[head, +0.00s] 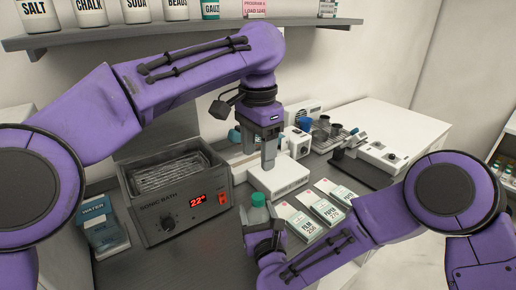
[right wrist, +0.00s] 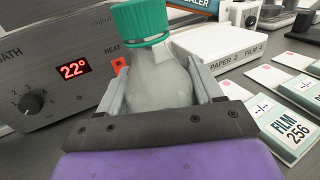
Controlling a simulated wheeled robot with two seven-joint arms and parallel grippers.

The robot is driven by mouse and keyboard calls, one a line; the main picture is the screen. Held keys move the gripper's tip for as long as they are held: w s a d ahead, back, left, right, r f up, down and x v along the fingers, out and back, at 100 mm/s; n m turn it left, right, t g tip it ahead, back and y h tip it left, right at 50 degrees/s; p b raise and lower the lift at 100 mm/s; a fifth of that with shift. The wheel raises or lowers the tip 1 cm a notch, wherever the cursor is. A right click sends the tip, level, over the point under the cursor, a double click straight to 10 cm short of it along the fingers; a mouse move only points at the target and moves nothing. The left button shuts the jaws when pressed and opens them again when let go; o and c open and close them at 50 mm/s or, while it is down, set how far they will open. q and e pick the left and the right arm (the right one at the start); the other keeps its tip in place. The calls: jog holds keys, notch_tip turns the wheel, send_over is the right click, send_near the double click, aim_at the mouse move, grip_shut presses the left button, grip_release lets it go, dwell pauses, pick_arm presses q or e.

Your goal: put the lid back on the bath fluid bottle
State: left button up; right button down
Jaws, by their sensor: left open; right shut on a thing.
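The bath fluid bottle (right wrist: 158,85) is a pale, cloudy bottle standing between the fingers of my right gripper (right wrist: 155,95), which is shut on its body. Its green ribbed lid (right wrist: 140,22) sits on top of the neck; I cannot tell how tightly.
The sonic bath (head: 165,215), its display reading 22, stands left of the bottle. Film and paper boxes (head: 305,220) lie to the right. A white box (head: 278,180) is behind the bottle. A water carton (head: 104,232) stands at far left. A shelf (head: 150,33) with jars runs above.

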pick_arm(q)
jog(key=shift+r, duration=0.2)
pick_arm(e)
jog(key=shift+c, duration=0.5)
grip_release()
jog(key=shift+s, duration=0.2)
pick_arm(q)
notch_tip(320, 180, down, 4)
jog(key=b, duration=0.3)
jog(key=shift+r+b, duration=0.15)
jog(key=shift+b, duration=0.2)
pick_arm(e)
jog(key=v, duration=0.9)
jog(key=shift+s, duration=0.15)
jog(key=shift+s+d, duration=0.15)
jog(key=shift+s, duration=0.25)
